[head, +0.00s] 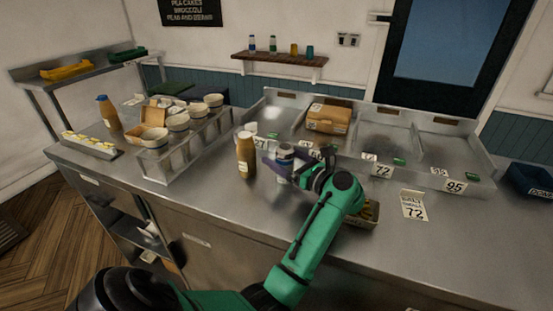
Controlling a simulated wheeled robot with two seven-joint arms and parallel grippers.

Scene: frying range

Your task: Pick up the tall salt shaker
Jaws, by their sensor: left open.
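A shaker with a grey metal top (285,151) stands on the steel counter in the head view, just right of a brown bottle; I take it to be the tall salt shaker. My left gripper (283,166) is open at this shaker, its dark fingers around or close beside it. The fingers and wrist hide much of the shaker's lower body. I cannot tell whether the fingers touch it. My right gripper is not in view.
The brown bottle (246,156) stands close left of the gripper. A steel rack with several cups (178,122) is further left. Behind are steel bins with a cardboard box (329,117).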

